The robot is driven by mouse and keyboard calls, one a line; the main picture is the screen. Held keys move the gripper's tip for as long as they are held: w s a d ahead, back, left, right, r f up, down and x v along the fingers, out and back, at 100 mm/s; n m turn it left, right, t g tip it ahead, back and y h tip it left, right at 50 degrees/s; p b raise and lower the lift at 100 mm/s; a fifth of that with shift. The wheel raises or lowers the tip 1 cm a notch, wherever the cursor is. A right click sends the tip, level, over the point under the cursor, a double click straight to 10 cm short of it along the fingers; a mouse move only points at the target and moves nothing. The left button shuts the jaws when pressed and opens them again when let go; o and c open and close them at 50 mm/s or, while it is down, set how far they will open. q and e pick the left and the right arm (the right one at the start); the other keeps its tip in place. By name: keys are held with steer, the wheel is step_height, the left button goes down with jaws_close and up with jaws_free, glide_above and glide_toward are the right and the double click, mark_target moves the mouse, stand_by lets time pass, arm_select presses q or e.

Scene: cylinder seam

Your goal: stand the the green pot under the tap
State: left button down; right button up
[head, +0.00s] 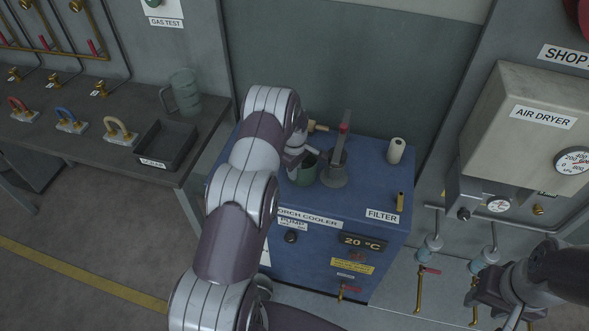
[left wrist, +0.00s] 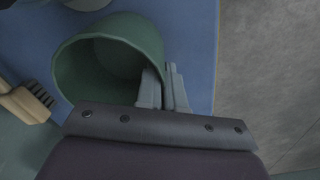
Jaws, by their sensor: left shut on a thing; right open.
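The green pot (head: 302,171) is at the cooler's top, left of the grey round holder. It is partly hidden by my left arm. In the left wrist view the open pot (left wrist: 75,75) fills the upper left. My left gripper (head: 294,157) is shut on the pot's wall, with one finger inside and one outside (left wrist: 164,88). I cannot tell whether the pot touches the cooler top. A tap with a red handle (head: 342,290) is low on the cooler's front. My right gripper (head: 515,300) is open and apart from the cooler, at lower right.
The blue torch cooler (head: 340,215) carries the grey holder (head: 333,178) with an upright tool, a white roll (head: 396,150) and a brass piece (head: 400,201). A brush (left wrist: 28,103) lies beside the pot. A bench (head: 60,140) stands left.

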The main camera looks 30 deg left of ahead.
arm_select(q)
steer(key=shift+f, duration=0.2)
steer(key=c, duration=1.3)
jaws_free()
steer(key=shift+r, duration=0.1)
steer(key=shift+o, duration=0.2)
